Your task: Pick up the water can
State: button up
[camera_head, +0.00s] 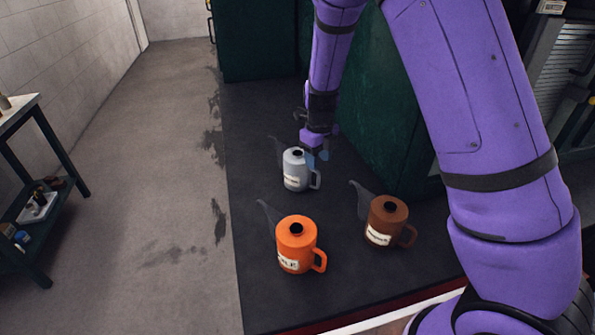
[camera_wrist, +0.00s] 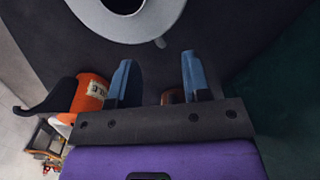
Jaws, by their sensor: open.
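Three spouted cans stand upright on the dark platform. The light grey can (camera_head: 295,171) has a black cap, a pale label too small to read and a handle on its right. The orange can (camera_head: 296,243) and brown can (camera_head: 384,222) stand nearer. I cannot confirm from the labels which holds water. My gripper (camera_head: 316,153) is open, just behind and right of the grey can, close to its handle. In the wrist view its blue fingers (camera_wrist: 157,58) are apart with nothing held; the grey can's top (camera_wrist: 165,14) lies just beyond them. Whether they touch it is unclear.
The orange can (camera_wrist: 92,95) also shows left of the fingers in the wrist view, and a bit of the brown can (camera_wrist: 172,97) between them. A dark green housing (camera_head: 385,110) rises right of the grey can. Bare floor (camera_head: 160,190) and a shelf table (camera_head: 22,105) lie left.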

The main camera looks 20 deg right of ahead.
aim_at(318, 174)
jog(key=shift+s+d+f, duration=0.1)
jog(key=shift+d+f, duration=0.05)
jog(key=shift+f, duration=4)
grip_shut()
